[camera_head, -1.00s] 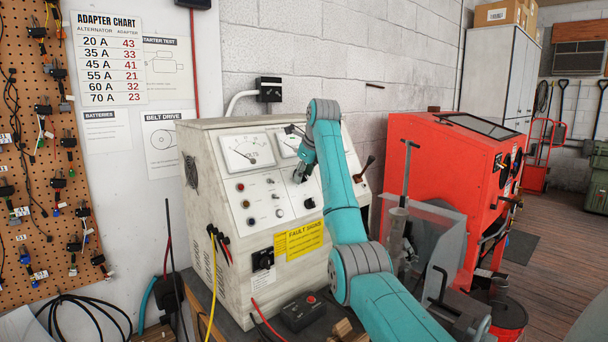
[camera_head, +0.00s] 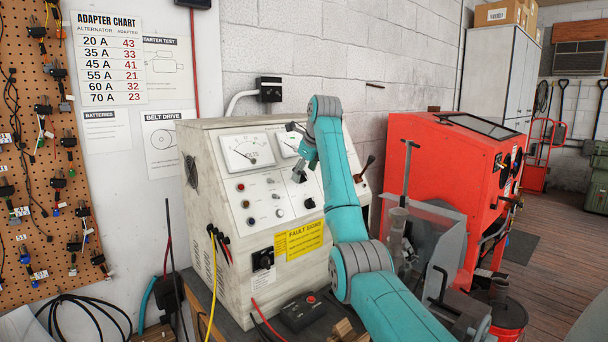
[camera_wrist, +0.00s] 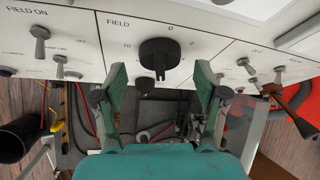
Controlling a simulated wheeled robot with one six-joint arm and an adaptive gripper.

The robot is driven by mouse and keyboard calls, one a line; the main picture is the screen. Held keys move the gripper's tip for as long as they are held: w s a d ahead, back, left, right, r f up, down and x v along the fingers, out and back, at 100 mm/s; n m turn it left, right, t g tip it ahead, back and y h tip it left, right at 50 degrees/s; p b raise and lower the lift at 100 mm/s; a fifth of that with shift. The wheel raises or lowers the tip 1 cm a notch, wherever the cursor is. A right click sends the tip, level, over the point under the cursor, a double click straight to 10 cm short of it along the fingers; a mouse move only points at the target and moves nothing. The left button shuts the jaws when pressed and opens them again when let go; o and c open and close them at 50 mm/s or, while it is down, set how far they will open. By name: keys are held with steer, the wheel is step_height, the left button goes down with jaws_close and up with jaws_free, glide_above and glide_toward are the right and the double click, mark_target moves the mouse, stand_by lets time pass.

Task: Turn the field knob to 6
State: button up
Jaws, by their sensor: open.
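The field knob (camera_wrist: 160,54) is a black knob on the white test bench panel, under the label FIELD, in the wrist view. I cannot tell any contact.
Toggle switches (camera_wrist: 40,40) flank the knob on the panel, with a FIELD ON switch at left. A red machine (camera_head: 435,170) stands right of the bench.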

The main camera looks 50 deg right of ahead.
steer(key=v, duration=0.6)
steer(key=shift+r, duration=0.2)
steer(key=shift+a, duration=0.1)
